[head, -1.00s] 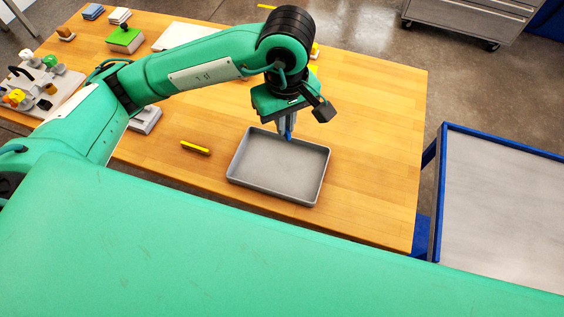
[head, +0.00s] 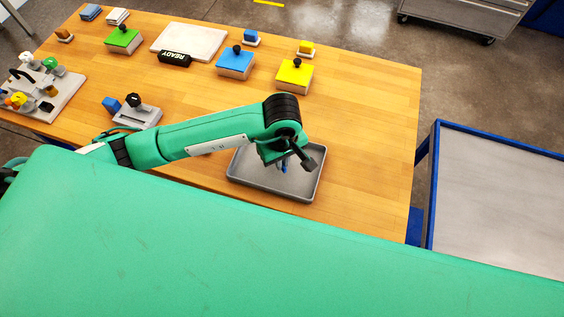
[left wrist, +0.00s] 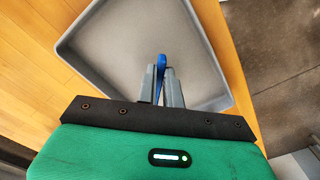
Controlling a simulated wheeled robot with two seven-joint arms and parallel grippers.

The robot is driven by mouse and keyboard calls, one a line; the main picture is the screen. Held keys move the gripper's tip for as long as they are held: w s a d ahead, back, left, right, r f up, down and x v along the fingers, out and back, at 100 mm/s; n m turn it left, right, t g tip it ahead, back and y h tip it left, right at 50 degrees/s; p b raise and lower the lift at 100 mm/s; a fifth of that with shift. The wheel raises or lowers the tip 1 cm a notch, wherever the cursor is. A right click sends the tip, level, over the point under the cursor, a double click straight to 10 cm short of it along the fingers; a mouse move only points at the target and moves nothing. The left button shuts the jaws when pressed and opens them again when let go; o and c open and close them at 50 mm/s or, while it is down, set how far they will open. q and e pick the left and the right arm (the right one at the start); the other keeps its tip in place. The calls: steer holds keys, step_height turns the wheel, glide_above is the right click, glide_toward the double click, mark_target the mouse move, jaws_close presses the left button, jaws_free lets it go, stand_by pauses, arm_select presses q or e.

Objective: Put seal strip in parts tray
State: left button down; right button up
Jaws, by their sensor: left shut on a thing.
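My left gripper (head: 283,165) is over the grey parts tray (head: 243,184), within its outline in the head view. It is shut on a thin blue seal strip (left wrist: 161,62), which shows between the two grey fingers (left wrist: 162,84) in the left wrist view. The strip's tip points into the tray (left wrist: 70,46). The tray holds nothing else that I can see. Whether the strip touches the tray floor I cannot tell. My right gripper is in neither view.
Green (head: 122,40), blue (head: 235,62) and yellow (head: 295,74) blocks with black knobs stand on the wooden table (head: 370,120). A blue-edged cart (head: 500,190) stands right.

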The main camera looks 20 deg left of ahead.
arm_select(q)
step_height(320, 180, down, 2)
steer(key=shift+f+p, duration=0.2)
steer(key=shift+p, duration=0.1)
steer(key=shift+f, duration=0.25)
steer(key=shift+f+b, duration=0.25)
steer(key=shift+b, duration=0.05)
steer(key=c, duration=1.5)
jaws_free()
steer(key=shift+r, duration=0.15)
steer(key=shift+c, duration=0.2)
